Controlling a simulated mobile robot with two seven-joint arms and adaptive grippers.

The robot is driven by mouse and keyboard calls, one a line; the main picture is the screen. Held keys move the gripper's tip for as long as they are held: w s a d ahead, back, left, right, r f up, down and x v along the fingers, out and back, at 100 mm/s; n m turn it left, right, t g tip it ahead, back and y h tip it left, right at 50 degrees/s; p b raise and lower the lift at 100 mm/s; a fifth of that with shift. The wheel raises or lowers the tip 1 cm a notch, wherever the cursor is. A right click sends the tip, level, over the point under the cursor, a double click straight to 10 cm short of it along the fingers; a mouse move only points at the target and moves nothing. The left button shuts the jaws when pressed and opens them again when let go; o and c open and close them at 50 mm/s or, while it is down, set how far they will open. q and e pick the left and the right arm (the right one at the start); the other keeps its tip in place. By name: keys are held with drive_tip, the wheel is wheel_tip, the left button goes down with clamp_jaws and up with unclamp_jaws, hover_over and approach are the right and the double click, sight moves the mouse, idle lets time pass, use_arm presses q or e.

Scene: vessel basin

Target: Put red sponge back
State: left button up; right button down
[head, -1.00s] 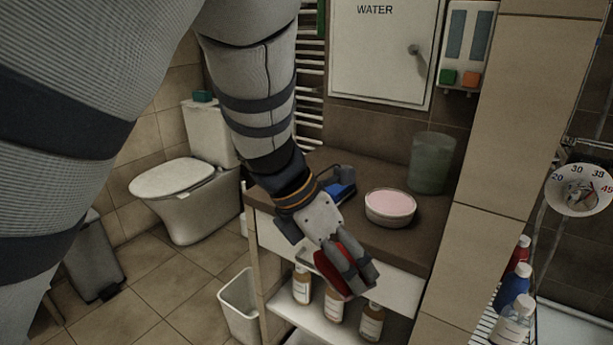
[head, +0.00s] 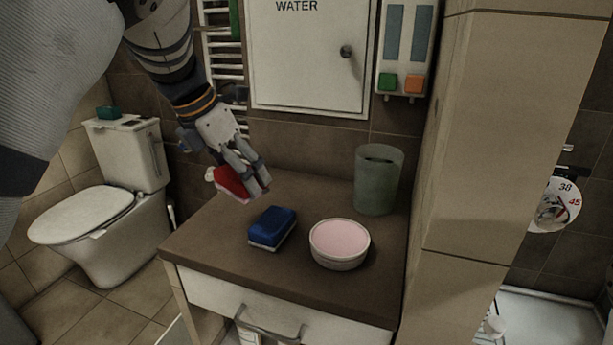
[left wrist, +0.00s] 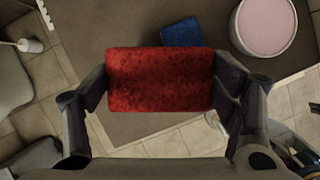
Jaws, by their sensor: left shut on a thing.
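The red sponge (head: 232,184) is held in my left gripper (head: 254,186), above the back left part of the brown counter top (head: 216,236). In the left wrist view the sponge (left wrist: 160,80) spans between the two fingers, which press on its short ends. A blue sponge (head: 272,227) with a pale underside lies on the counter, below and to the right of the held sponge. It also shows in the left wrist view (left wrist: 182,33), partly hidden behind the red sponge. My right gripper is in neither view.
A round bowl with pink content (head: 340,243) stands right of the blue sponge. A greenish cup (head: 378,180) stands at the back right. A tiled wall (head: 478,130) bounds the counter's right side. The counter's left part is clear.

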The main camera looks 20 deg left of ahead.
use_arm(q)
drive_tip(key=a+f, duration=0.1)
drive_tip(key=f, duration=0.1)
drive_tip(key=w+a+f, duration=0.1)
drive_tip(key=a+f, duration=0.1)
drive_tip(key=w+a+f, duration=0.1)
drive_tip(key=a+f, duration=0.1)
drive_tip(key=shift+w+a+b, duration=0.1)
drive_tip(key=shift+a+b, duration=0.1)
drive_tip(key=shift+b, duration=0.2)
drive_tip(key=f, duration=0.4)
drive_tip(key=shift+w+a, duration=0.15)
drive_tip(key=shift+a, duration=0.25)
drive_tip(key=shift+r, duration=0.1)
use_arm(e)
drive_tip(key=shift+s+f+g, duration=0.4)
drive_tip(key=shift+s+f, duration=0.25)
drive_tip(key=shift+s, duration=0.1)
use_arm(q)
drive_tip(key=o, duration=1.1)
